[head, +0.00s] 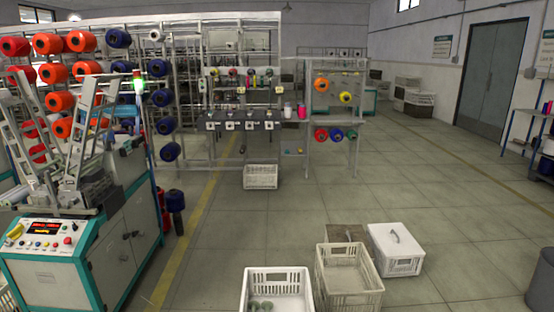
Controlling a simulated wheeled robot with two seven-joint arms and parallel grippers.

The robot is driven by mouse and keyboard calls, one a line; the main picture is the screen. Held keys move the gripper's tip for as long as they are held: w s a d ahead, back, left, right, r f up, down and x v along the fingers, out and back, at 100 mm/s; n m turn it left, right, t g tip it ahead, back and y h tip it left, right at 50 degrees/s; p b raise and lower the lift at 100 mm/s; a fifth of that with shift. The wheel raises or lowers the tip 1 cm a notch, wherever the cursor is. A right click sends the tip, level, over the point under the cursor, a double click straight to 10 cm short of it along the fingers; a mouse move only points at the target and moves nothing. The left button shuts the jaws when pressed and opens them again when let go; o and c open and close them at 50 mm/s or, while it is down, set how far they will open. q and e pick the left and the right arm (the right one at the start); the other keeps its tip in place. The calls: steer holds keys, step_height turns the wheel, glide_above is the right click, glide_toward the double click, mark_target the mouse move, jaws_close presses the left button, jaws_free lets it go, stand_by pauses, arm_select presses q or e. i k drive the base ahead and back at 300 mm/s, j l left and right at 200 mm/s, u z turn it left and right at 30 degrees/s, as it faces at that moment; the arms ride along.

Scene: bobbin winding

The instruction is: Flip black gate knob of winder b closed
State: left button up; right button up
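A bobbin winding bench (242,122) stands across the floor at the back centre. It carries several small winder units along its dark front, with coloured bobbins (251,78) in a row above them. I cannot tell which unit is winder b, and its black gate knob is too small to make out. Neither of my grippers is in view.
A teal and grey machine (120,245) with a control panel stands at the left, beside a rack of orange and blue spools (160,97). A white crate (261,177) sits under the bench. More crates, a white one (277,272) and a beige one (348,258), stand in front; floor between is clear.

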mark_target(55, 184)
steer(key=u, duration=1.35)
